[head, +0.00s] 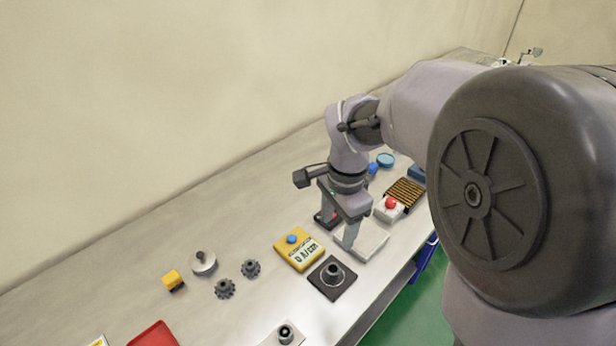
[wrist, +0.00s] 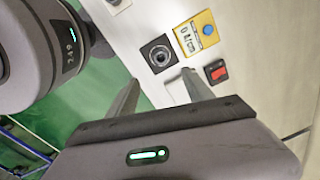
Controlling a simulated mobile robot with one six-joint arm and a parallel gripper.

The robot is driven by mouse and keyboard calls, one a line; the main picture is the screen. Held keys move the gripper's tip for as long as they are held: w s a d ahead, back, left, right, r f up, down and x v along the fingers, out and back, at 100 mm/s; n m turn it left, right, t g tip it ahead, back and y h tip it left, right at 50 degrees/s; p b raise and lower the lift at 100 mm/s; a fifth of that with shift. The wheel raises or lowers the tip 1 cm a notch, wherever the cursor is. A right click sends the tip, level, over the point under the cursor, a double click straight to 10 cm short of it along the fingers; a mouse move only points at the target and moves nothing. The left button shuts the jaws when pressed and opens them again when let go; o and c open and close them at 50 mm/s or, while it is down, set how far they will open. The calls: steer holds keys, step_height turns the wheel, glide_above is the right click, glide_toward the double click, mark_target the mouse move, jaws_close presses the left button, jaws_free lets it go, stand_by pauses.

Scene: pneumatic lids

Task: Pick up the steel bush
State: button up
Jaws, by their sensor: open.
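A grey, ring-like metal piece with a dark hole (head: 333,271) stands on a black square plate (head: 345,289); it also shows in the wrist view (wrist: 159,54). A smaller metal piece with a dark top (head: 286,332) stands on a pale plate at the bottom edge of the head view. I cannot tell for certain which of these is the steel bush. My gripper (head: 340,228) is open and points down, nothing between its fingers. It is above the bench, beyond and right of the black plate, over a pale flat block (head: 370,244). In the wrist view the fingertips (wrist: 161,79) lie just below the black plate.
A yellow meter with a blue knob (head: 299,252) is left of my gripper. A red-and-black item (head: 322,220) is close behind the fingers. A red-button box (head: 388,208) is to the right. Two dark gears (head: 238,279) and a yellow block (head: 173,281) lie left.

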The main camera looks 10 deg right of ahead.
steer(key=m+b, duration=0.1)
steer(key=b, duration=0.3)
glide_above(333, 269)
steer(key=s, duration=0.2)
steer(key=shift+g, duration=0.3)
steer(key=f, duration=1.3)
steer(key=shift+w+a+f, duration=0.15)
steer(key=shift+w+f, duration=0.1)
steer(key=shift+f, duration=0.15)
step_height(333, 269, down, 6)
steer(key=shift+w+a+r+b, duration=0.1)
steer(key=shift+w+b, duration=0.05)
steer(key=shift+b, duration=1.1)
steer(key=shift+r, duration=0.1)
jaws_close()
